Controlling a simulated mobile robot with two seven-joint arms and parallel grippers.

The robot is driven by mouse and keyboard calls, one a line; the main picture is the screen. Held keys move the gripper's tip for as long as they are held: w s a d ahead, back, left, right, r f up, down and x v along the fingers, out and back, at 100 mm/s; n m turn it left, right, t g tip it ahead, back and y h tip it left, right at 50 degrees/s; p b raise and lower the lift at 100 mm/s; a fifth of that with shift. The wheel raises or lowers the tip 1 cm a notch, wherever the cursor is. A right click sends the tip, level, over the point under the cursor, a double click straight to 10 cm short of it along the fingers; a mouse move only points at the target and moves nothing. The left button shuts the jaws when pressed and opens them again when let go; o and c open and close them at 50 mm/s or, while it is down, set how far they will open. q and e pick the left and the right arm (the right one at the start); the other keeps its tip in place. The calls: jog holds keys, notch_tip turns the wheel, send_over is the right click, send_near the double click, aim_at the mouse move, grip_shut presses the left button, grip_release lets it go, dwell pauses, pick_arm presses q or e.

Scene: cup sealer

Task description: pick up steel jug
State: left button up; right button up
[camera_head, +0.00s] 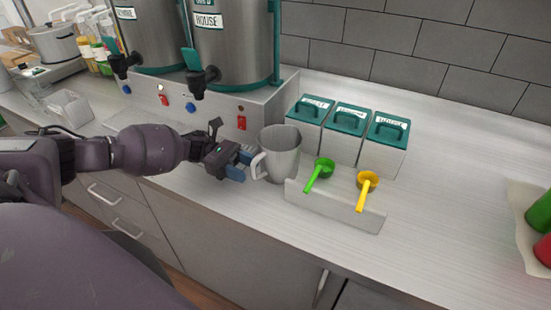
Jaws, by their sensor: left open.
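The steel jug (283,155) is a grey, wide-mouthed vessel standing upright on the counter, with its handle (257,166) on the left side. My left gripper (246,166) comes in from the left, with its blue fingertips right at the handle. It is open. Whether the fingers lie around the handle or just beside it, I cannot tell. My right gripper does not show.
Two steel dispensers (232,45) stand on a base behind the jug. Lidded boxes (350,130) stand to the right. A low holder (335,206) with a green scoop (320,173) and a yellow scoop (367,187) is close to the jug. The right counter is mostly clear.

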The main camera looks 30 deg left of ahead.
aim_at(255, 170)
pick_arm(q)
jog(key=d+p, duration=0.1)
jog(key=d, duration=0.2)
jog(key=shift+d+r, duration=0.15)
jog(key=shift+d, duration=0.05)
jog(key=shift+w+d, duration=0.1)
jog(key=shift+d, duration=0.55)
grip_shut()
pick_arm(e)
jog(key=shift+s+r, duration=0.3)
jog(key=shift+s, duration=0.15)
